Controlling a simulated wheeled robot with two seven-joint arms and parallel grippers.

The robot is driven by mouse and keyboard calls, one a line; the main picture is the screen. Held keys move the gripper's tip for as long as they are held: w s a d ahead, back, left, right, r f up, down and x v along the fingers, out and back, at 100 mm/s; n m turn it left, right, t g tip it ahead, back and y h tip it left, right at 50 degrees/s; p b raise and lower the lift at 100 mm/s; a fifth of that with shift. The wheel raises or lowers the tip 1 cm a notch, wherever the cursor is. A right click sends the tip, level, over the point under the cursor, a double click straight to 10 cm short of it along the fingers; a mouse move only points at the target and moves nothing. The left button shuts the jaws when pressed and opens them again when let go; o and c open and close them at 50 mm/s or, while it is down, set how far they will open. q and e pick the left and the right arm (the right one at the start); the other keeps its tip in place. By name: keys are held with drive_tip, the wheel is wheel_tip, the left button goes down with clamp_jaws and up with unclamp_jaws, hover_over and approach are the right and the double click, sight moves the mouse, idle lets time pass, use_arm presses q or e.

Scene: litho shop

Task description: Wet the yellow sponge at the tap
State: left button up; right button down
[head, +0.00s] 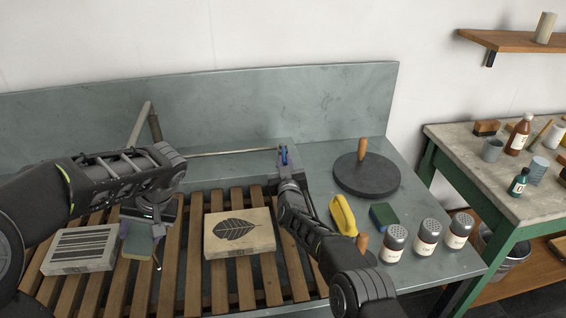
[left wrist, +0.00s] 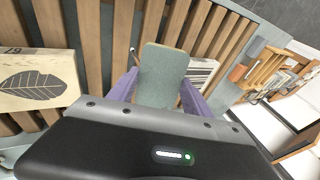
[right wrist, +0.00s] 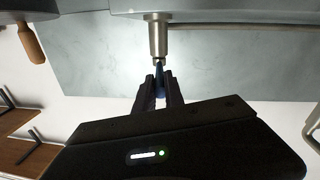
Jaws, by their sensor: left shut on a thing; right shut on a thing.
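My left gripper (head: 142,226) is shut on a flat grey-green block (left wrist: 163,75), held above the slatted rack; I see no clear yellow on it. The block also shows in the head view (head: 138,242). My right gripper (head: 284,160) is shut on a blue tap handle (right wrist: 160,80), below a metal stem (right wrist: 158,38) in the right wrist view. A bent tap pipe (head: 139,125) stands at the back left, behind my left gripper. A yellow rounded object (head: 343,214) lies on the counter right of my right arm; I cannot tell if it is a sponge. I see no running water.
A leaf stone (head: 240,246) and a striped stone (head: 65,259) lie on the wooden rack (head: 191,275). A dark disc with a handle (head: 352,183), a green-and-blue block (head: 384,218) and shakers (head: 427,240) stand right. A side table (head: 450,143) holds bottles.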

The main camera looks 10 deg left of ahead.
use_arm(q)
drive_tip(key=shift+a, duration=0.1)
use_arm(e)
drive_tip(key=shift+w+d+r+n+g+y, duration=0.1)
drive_tip(key=shift+d+n+g+y, duration=0.05)
drive_tip(key=shift+d+n+y, duration=0.3)
drive_tip(key=shift+w+d+r+n+g+y, duration=0.15)
drive_tip(key=shift+n+y, duration=0.1)
drive_tip(key=shift+y, duration=0.3)
drive_tip(key=c, duration=1.4)
unclamp_jaws()
drive_tip(key=shift+f, duration=0.2)
drive_tip(key=shift+c, duration=0.2)
drive_tip(key=shift+s, duration=0.15)
drive_tip(key=v, duration=1.1)
drive_tip(key=shift+s+d, duration=0.2)
drive_tip(key=shift+s, duration=0.15)
use_arm(q)
drive_tip(key=shift+d+f+b, duration=0.1)
drive_tip(key=shift+d+b, duration=0.4)
drive_tip(key=shift+d, duration=0.85)
drive_tip(key=shift+s+d+b, duration=0.15)
drive_tip(key=shift+d+b, duration=0.2)
drive_tip(key=shift+d, duration=1)
drive_tip(key=shift+s+d+b, duration=0.15)
drive_tip(key=shift+d+b, duration=0.15)
drive_tip(key=shift+d, duration=1.05)
use_arm(e)
drive_tip(key=shift+f, duration=1.1)
